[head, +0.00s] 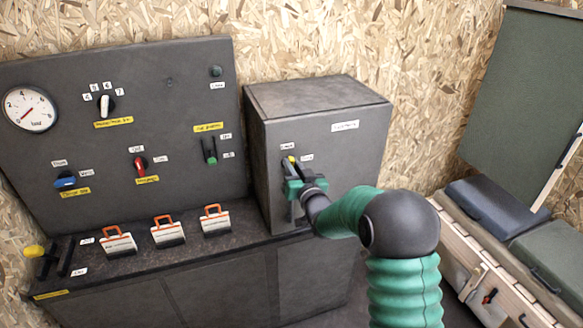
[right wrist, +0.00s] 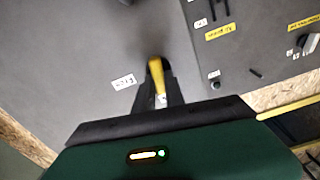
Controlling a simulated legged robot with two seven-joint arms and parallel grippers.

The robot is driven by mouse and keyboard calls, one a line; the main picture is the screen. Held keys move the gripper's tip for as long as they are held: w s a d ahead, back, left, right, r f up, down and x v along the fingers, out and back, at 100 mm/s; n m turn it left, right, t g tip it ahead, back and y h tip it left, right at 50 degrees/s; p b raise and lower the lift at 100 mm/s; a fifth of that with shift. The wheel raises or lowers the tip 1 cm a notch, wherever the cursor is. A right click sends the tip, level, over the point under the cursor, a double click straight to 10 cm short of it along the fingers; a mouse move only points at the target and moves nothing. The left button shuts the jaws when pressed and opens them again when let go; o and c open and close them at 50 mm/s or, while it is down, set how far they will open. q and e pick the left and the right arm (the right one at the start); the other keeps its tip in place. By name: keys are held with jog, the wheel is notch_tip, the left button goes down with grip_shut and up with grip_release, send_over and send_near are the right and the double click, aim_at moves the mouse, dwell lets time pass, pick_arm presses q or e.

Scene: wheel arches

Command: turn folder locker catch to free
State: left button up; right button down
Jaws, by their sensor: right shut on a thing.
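The folder locker (head: 350,160) is a dark grey box on the right end of the bench, with a white label on its front. Its catch (head: 291,159) is on the upper left of that front; only a yellow bit shows above my gripper. In the right wrist view the yellow catch (right wrist: 155,72) stands between my dark fingers. My right gripper (head: 291,170) is shut on the catch. Small white labels sit above and to the right of the catch; their text is too small to read surely. My left gripper is in neither view.
A grey panel (head: 125,110) with a gauge (head: 30,109), a red knob (head: 140,166) and several switches stands left of the locker. Orange-handled items (head: 168,232) stand on the bench before it. Dark cases (head: 490,207) lie at right.

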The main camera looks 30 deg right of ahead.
jog(key=shift+s+d+f+m, duration=0.1)
jog(key=shift+d+f+m, duration=0.15)
jog(key=shift+m, duration=2.45)
jog(key=shift+s+d+f+m, duration=0.1)
jog(key=shift+d+f+m, duration=0.1)
jog(key=shift+m, duration=2.5)
jog(key=shift+s+d+f+m, duration=0.1)
jog(key=shift+d+f+m, duration=0.15)
jog(key=shift+m, duration=2.45)
jog(key=c, duration=1.7)
grip_release()
jog(key=o, duration=0.3)
jog(key=shift+d, duration=0.15)
jog(key=shift+w, duration=0.1)
